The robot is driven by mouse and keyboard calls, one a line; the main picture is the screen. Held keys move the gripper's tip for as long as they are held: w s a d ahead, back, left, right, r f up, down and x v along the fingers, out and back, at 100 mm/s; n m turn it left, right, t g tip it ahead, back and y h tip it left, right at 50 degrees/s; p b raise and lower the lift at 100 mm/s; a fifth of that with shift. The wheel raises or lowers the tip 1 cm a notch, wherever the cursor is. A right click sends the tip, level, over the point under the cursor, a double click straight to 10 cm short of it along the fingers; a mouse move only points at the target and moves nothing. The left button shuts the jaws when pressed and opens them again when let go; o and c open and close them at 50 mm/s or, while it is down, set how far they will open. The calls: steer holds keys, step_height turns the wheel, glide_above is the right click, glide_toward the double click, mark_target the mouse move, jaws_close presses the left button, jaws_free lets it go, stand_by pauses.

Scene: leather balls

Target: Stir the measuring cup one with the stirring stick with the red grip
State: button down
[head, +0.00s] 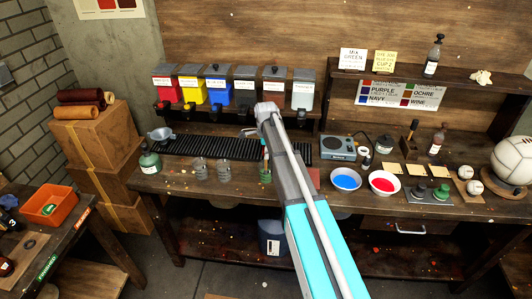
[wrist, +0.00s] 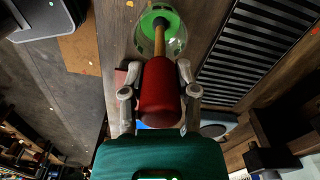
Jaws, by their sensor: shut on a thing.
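My gripper (wrist: 159,82) is shut on the red grip (wrist: 160,100) of the stirring stick. Its wooden shaft (wrist: 161,45) runs away from the grip to a clear measuring cup (wrist: 139,38) with green contents (wrist: 152,17). The stick's far end is at the green contents, inside the cup's outline. In the head view this cup (head: 265,178) stands on the bench just left of my arm, which hides part of the area. Two more clear cups, one (head: 199,170) and another (head: 223,170), stand to its left. I cannot read which cup is number one.
A black slatted grate (head: 205,147) lies behind the cups, below several colour dispensers (head: 219,88). A blue bowl (head: 346,179), a red bowl (head: 383,183) and a scale (head: 338,148) are right of my arm.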

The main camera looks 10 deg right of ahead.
steer(key=shift+r+p, duration=3.45)
steer(key=shift+r, duration=0.2)
steer(key=shift+r+p, duration=2.5)
steer(key=shift+p, duration=0.05)
steer(key=shift+f, duration=0.1)
